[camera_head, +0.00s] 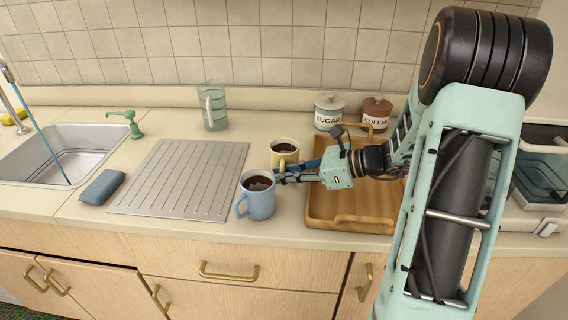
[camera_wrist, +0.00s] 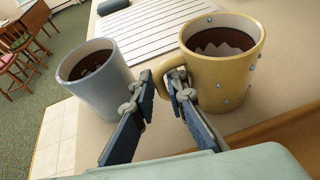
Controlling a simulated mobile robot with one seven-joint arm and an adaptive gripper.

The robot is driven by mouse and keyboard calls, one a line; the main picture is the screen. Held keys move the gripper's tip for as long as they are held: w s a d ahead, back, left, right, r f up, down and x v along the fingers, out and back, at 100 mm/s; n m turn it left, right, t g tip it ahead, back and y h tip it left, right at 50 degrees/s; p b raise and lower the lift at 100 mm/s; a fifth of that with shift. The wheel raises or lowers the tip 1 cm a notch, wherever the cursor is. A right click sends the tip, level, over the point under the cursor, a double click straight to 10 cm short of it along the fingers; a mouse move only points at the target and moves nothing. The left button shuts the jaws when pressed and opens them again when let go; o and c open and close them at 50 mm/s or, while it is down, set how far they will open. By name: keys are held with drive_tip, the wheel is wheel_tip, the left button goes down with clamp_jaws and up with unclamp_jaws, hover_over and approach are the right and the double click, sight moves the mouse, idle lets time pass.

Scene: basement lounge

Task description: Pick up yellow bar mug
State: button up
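The yellow mug (camera_head: 285,148), with dark liquid inside, stands upright on the counter behind my gripper (camera_head: 279,174). In the wrist view the yellow mug (camera_wrist: 228,72) is at the right, with small blue dots on its side and its handle towards the left. My gripper (camera_wrist: 161,88) is partly open, with a gap between its two fingertips. The handle shows at that gap, partly covered by the right finger. I cannot tell whether a finger touches it. A blue mug (camera_head: 259,199) with dark liquid stands in front; it is close to the left finger in the wrist view (camera_wrist: 96,84).
A wooden tray (camera_head: 340,222) lies under my forearm at the right. A ribbed drainboard (camera_head: 180,180) lies to the left. A clear pitcher (camera_head: 214,108), a sugar jar (camera_head: 328,112) and a coffee jar (camera_head: 376,113) stand at the back. The sink (camera_head: 75,150) is far left.

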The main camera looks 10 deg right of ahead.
drive_tip(key=shift+a+f, duration=0.1)
drive_tip(key=shift+a, duration=0.05)
drive_tip(key=shift+c, duration=0.3)
clamp_jaws()
